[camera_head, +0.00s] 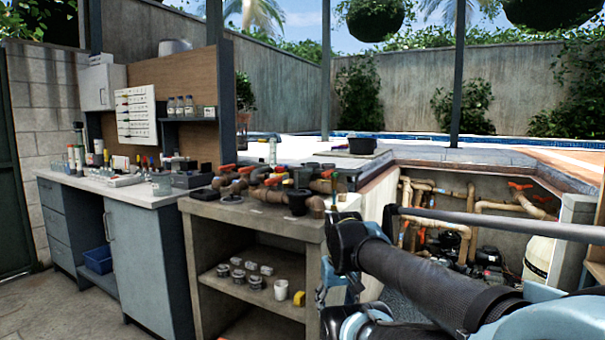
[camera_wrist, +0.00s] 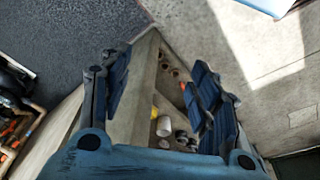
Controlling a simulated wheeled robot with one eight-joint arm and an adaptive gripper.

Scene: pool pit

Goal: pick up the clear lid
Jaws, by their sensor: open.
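I cannot make out the clear lid for certain in either view. Several small grey or clear round pieces (camera_head: 238,275) sit on the shelf of the concrete bench (camera_head: 222,283), and one could be it. In the wrist view, small round pieces (camera_wrist: 181,137) show on that shelf beside a white cup (camera_wrist: 164,127). My gripper (camera_wrist: 160,85) is open and empty, with its two blue fingers spread wide. The shelf items appear between and beyond the fingers, apart from them.
The white cup (camera_head: 281,290) and a yellow item (camera_head: 299,298) stand at the shelf's right end. Brown pipes with red handles (camera_head: 268,178) crowd the bench top. A lab counter (camera_head: 125,190) stands left. A pit with pipes and pumps (camera_head: 470,235) lies right. Open floor is at lower left.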

